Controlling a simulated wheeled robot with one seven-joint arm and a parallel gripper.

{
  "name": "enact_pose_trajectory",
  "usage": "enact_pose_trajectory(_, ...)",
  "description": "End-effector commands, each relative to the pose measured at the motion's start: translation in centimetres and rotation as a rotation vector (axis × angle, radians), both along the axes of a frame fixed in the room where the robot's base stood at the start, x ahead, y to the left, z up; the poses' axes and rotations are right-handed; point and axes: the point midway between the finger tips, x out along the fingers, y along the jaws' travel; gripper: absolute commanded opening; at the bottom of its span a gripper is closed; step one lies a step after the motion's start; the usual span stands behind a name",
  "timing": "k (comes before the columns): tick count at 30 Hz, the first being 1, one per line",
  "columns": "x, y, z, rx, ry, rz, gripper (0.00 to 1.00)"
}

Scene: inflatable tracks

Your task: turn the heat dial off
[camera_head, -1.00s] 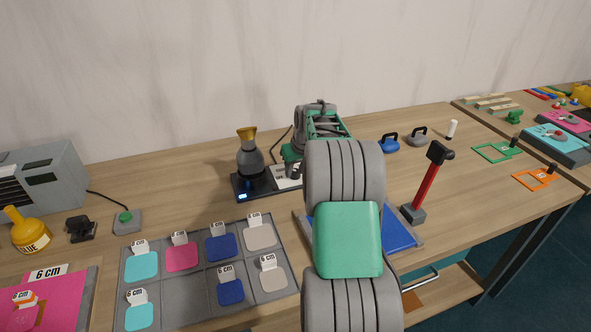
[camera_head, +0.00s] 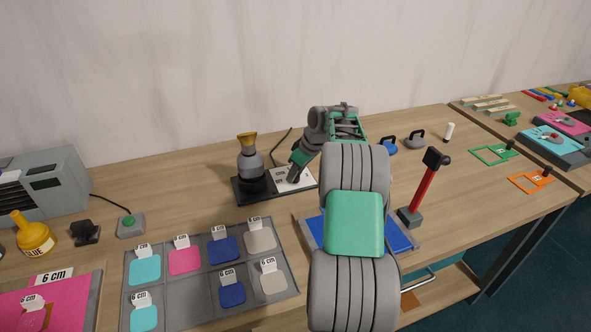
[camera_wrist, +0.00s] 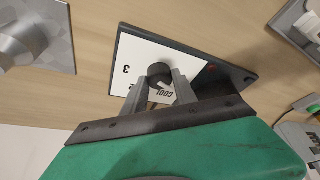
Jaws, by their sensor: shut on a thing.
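The heat dial is a dark round knob (camera_wrist: 159,72) on a white panel (camera_wrist: 135,60) with printed marks, set on a dark base. My gripper (camera_wrist: 160,90) has its two grey fingers closed around the sides of the knob in the wrist view. In the head view my gripper (camera_head: 294,176) reaches down onto the white panel (camera_head: 283,187) at the right part of the dark base (camera_head: 245,198); the knob is hidden there by the fingers.
A grey tray with labelled tiles (camera_head: 205,300) lies in front. Blue and grey handled weights (camera_head: 415,141) sit further back. A button box (camera_head: 131,227) is left.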

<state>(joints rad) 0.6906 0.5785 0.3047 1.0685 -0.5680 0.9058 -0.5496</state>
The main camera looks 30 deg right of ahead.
Motion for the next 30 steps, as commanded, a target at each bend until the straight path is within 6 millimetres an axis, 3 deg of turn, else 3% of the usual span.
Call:
enact_pose_trajectory(10, 0.08, -0.10, 0.18, 0.000, -0.001, 0.160, 0.00)
enact_pose_trajectory(26, 0.10, -0.08, 0.04, 0.000, -0.001, 0.190, 0.00)
enact_pose_trajectory(27, 0.10, -0.07, 0.04, 0.000, -0.001, 0.190, 0.36)
enact_pose_trajectory(30, 0.09, -0.08, 0.05, 0.000, -0.001, 0.189, 0.44)
